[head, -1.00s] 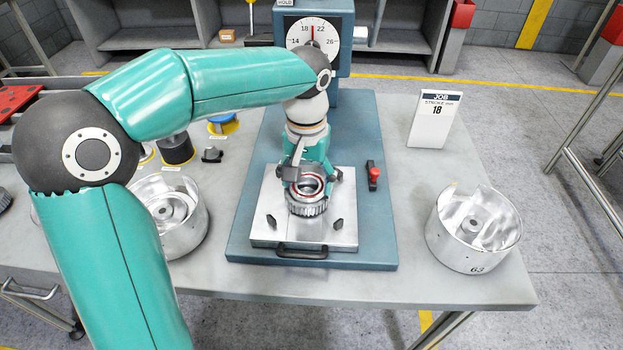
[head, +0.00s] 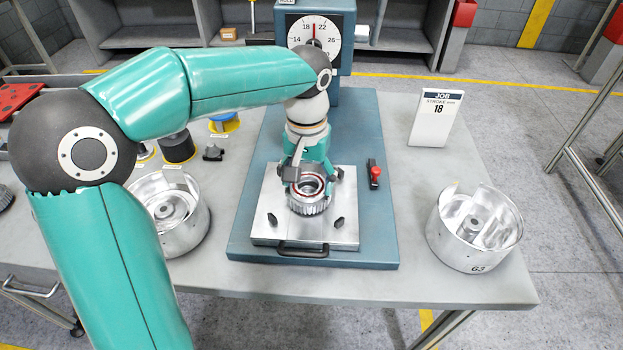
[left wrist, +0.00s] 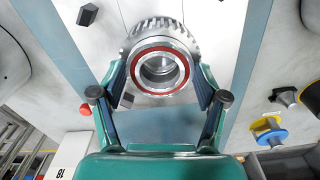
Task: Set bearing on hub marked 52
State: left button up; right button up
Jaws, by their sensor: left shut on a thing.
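The bearing (head: 309,184) is a metal ring with a red band, at the top of a toothed metal hub (head: 307,205) on the press plate. In the left wrist view, the bearing (left wrist: 159,72) shows face-on between my fingers, with the toothed hub (left wrist: 158,27) behind it. My left gripper (head: 311,175) is shut on the bearing from the back; it also shows in the left wrist view (left wrist: 160,88). I cannot tell whether the bearing touches the hub. No number is readable on the hub. My right gripper is not in view.
The silver plate (head: 264,228) has dark knobs and a front handle. The press dial (head: 314,33) stands behind my wrist. A drum marked 63 (head: 472,262) stands right, another drum (head: 184,240) left. A job card (head: 434,118) reads 18.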

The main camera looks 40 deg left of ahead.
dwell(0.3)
pick_arm(q)
jog(key=shift+f, duration=0.25)
dwell(0.4)
jog(key=o, duration=1.3)
notch_tip(320, 180, up, 9)
jog(key=p, duration=0.8)
jog(key=shift+s, duration=0.1)
